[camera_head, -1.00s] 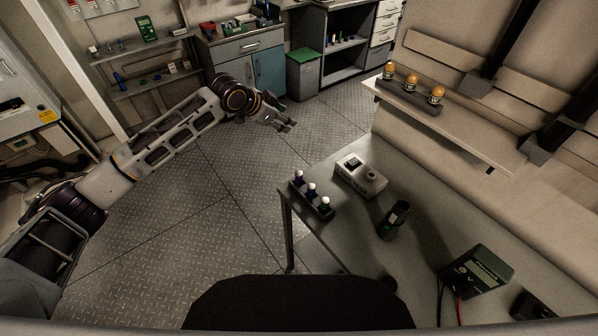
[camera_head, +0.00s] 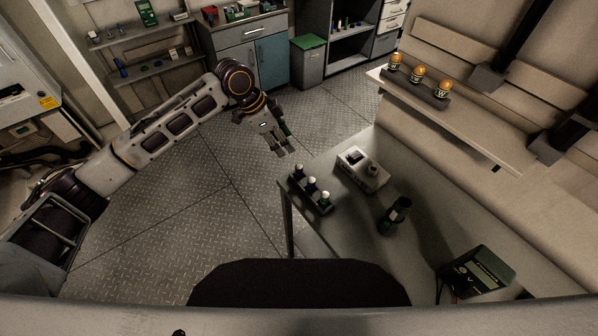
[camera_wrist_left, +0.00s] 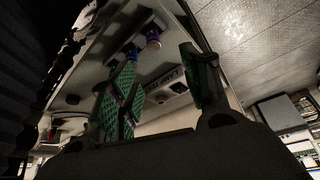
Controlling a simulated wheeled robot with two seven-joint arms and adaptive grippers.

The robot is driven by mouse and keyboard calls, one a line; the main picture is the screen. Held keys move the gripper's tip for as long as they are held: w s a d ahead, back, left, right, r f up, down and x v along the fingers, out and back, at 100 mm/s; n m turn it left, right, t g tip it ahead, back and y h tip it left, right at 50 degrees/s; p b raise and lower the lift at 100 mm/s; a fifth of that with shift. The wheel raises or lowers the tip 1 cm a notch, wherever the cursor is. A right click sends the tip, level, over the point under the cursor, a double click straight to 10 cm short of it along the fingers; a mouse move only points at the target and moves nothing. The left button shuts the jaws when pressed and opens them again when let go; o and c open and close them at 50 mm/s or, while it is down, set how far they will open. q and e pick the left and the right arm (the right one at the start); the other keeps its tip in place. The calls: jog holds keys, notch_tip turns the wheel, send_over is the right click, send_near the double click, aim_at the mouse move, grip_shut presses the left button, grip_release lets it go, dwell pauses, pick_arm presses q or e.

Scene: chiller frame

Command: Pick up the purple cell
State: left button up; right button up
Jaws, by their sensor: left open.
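The purple cell (camera_head: 299,173) is at the far left end of a small dark rack on the grey table (camera_head: 345,225). A blue cell (camera_head: 311,185) and a green cell (camera_head: 325,199) stand beside it in the same rack. In the left wrist view the purple cell (camera_wrist_left: 153,38) shows above the fingers, with the blue cell (camera_wrist_left: 131,52) beside it. My left gripper (camera_head: 281,152) is open and empty, apart from the cells, beyond the table's left corner in the head view. Its green finger pads (camera_wrist_left: 160,90) show in the wrist view. My right gripper is out of view.
A grey tester box (camera_head: 365,171) and a dark cylindrical holder (camera_head: 395,215) stand on the table right of the rack. A green-faced meter (camera_head: 480,270) is at lower right. A wall shelf (camera_head: 460,113) holds several orange-topped items. Floor left of the table is clear.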

aim_at(297, 166)
pick_arm(q)
jog(key=shift+s+a+f+m, duration=0.2)
jog(key=shift+a+m, duration=0.15)
jog(key=shift+m, duration=0.05)
jog(key=shift+d+f, duration=0.1)
jog(key=shift+p+x, duration=0.35)
jog(key=shift+x, duration=3.8)
jog(key=shift+s, duration=0.15)
jog(key=shift+f, duration=0.15)
jog(key=p+x, duration=0.1)
jog(key=x, duration=0.2)
jog(key=shift+s+f, duration=0.15)
jog(key=shift+s, duration=0.05)
jog(key=shift+x, duration=0.85)
